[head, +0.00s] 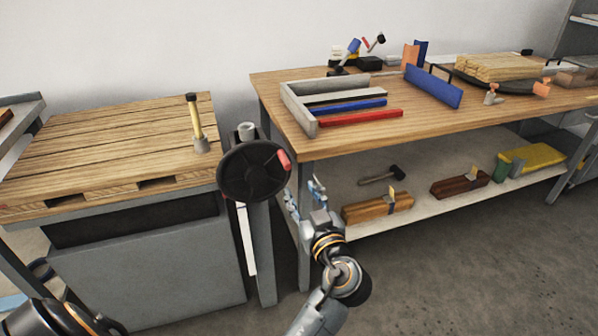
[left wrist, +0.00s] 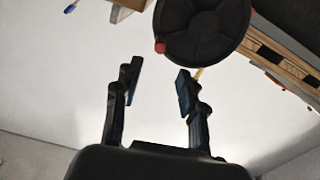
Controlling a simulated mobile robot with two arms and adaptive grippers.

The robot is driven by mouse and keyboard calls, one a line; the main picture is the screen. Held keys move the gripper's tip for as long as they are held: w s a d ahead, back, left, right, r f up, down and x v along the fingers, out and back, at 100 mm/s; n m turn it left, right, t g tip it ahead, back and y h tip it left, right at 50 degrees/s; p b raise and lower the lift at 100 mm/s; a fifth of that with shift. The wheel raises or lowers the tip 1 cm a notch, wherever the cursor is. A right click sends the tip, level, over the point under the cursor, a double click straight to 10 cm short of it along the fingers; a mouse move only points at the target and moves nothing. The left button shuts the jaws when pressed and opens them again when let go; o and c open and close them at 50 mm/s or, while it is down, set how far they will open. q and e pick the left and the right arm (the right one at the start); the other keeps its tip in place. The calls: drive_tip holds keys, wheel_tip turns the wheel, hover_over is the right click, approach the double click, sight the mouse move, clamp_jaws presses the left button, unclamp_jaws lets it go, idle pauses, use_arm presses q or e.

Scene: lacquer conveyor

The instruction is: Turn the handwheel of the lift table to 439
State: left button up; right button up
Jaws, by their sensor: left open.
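The black handwheel (head: 240,177) stands at the right front corner of the lift table (head: 150,275), on a grey post (head: 262,245). Its red handle (head: 284,160) is at the upper right of the rim in the head view. In the left wrist view, the handwheel (left wrist: 200,28) is at the top, with the red handle (left wrist: 160,47) at its lower left. My left gripper (head: 304,196) is right of and below the handle, apart from it. Its fingers (left wrist: 159,82) are open with nothing between them. No height reading is legible. My right gripper is not in view.
A wooden pallet (head: 95,148) lies on the lift table, with a yellow, black-capped post (head: 196,118) on it. The workbench (head: 340,146) is close to my left gripper, with tools on its lower shelf (head: 420,210). Bare floor (head: 470,270) is at the right.

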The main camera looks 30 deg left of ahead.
sight(285, 161)
use_arm(q)
drive_tip(key=p+x, duration=0.1)
drive_tip(key=x, duration=1.2)
drive_tip(key=shift+w+a, duration=0.25)
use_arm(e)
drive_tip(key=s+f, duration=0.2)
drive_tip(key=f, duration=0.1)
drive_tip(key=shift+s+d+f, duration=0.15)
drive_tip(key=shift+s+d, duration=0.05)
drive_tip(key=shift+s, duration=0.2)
use_arm(q)
drive_tip(key=shift+c, duration=0.2)
clamp_jaws()
